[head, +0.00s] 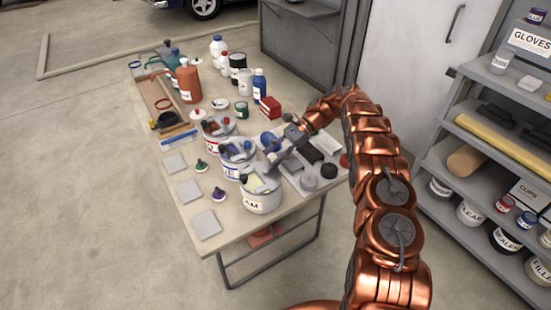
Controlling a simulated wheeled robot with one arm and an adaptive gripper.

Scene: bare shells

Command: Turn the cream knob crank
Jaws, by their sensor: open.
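Three open pale cans stand in a row on the table. The nearest can (263,203) has a label ending in "AM" and a pale cream-yellow patch at its top. A cream knob crank cannot be made out clearly; the patch is too small to tell. My gripper (270,168) reaches in from the right and points down-left, just above and behind the nearest can's rim. It is open, with nothing visible held in it. The gripper hides part of the can tops, and whether it touches anything cannot be told.
The table (240,230) is crowded with bottles at the back. Flat grey squares (206,224) and small coloured-top items (218,194) lie left of the cans. A shelf unit (480,180) stands at the right.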

